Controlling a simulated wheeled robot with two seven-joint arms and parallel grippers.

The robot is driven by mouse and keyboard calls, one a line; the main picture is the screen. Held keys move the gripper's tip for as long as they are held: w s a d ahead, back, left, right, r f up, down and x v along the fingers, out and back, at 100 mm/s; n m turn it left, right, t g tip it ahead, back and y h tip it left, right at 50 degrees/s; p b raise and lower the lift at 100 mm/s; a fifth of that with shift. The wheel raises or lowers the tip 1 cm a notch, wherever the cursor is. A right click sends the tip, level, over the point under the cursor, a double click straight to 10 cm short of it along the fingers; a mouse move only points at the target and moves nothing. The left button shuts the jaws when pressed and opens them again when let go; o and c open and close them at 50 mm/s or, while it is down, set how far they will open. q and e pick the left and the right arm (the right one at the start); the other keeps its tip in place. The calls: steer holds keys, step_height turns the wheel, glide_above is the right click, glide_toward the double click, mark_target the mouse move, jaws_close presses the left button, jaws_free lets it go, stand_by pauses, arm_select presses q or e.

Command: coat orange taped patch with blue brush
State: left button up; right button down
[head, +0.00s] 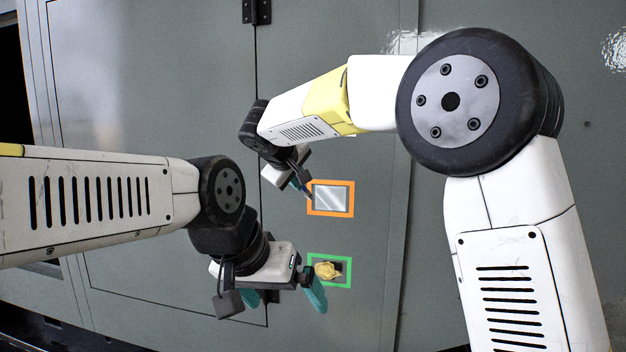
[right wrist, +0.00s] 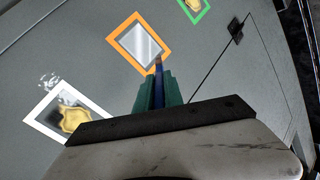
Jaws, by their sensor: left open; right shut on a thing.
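The orange taped patch (head: 330,211) is an orange frame around a shiny silver-grey area on the grey panel; it also shows in the right wrist view (right wrist: 121,56). My right gripper (head: 301,187) is just left of it, shut on the blue brush (right wrist: 158,88). The brush stands between the teal fingers, its tip overlapping the patch's lower right corner in the right wrist view. I cannot tell whether the tip touches. My left gripper (head: 285,298) is open and empty, beside the green taped patch (head: 330,284) lower down.
The green frame holds a yellow blob (head: 327,270). A white taped patch (right wrist: 38,121) with a yellowish blob shows at lower left in the right wrist view. A dark hinge (right wrist: 236,29) sits on the panel seam. The panel between the orange and green frames is bare.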

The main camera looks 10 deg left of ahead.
steer(key=shift+s, duration=0.1)
steer(key=shift+s, duration=1.4)
